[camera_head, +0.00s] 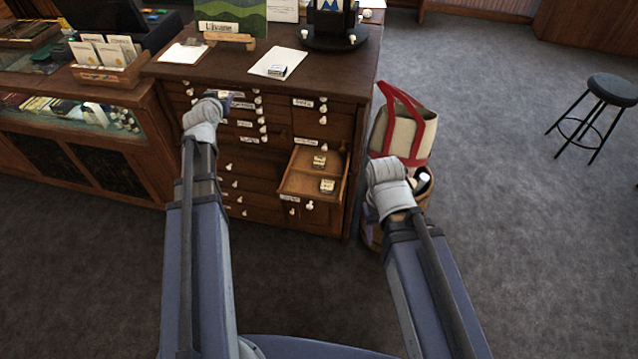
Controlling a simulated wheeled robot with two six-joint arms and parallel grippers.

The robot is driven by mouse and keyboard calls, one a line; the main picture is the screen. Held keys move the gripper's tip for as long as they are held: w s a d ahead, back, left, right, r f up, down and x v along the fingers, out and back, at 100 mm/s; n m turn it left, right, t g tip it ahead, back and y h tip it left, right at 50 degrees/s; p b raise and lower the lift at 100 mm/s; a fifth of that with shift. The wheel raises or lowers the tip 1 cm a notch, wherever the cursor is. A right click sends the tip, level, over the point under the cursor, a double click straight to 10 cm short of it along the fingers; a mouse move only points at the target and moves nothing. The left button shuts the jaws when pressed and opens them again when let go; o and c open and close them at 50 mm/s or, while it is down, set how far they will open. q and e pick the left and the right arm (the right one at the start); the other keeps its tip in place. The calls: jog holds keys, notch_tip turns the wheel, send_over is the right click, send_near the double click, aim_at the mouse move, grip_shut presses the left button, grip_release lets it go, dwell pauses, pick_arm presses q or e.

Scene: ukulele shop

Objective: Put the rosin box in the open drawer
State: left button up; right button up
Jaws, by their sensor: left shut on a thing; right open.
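The open drawer (296,182) juts out of the right side of the wooden cabinet, with two small boxes, one (320,161) behind the other (327,186), inside it. My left gripper (222,97) is in front of the cabinet's upper drawers, left of and above the open drawer. It is shut on a small dark thing, mostly hidden by the wrist. My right gripper (383,168) is open, right of the drawer; its fingers are mostly hidden.
A cream and red tote bag (405,135) stands right of the cabinet, behind my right gripper. The cabinet top (325,85) holds a clipboard (184,53), a green book (232,17) and a dark round stand (333,38). A black stool (610,90) stands far right on open carpet.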

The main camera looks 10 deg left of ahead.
pick_arm(q)
jog(key=w+d+f+h+b, duration=0.15)
jog(key=d+f+b, duration=0.25)
jog(key=f+b, duration=0.55)
jog(key=m+h+b, duration=0.3)
jog(key=m+b, duration=0.1)
jog(key=b, duration=1.9)
send_over(299, 185)
notch_tip(299, 185, down, 23)
jog(key=shift+f+t, duration=0.15)
jog(key=shift+t, duration=0.15)
jog(key=shift+f, duration=0.1)
notch_tip(299, 185, down, 6)
jog(key=b, duration=0.6)
jog(key=shift+f, duration=0.15)
notch_tip(299, 185, down, 4)
jog(key=b, duration=0.3)
jog(key=shift+r+b, duration=0.25)
jog(key=shift+b, duration=0.1)
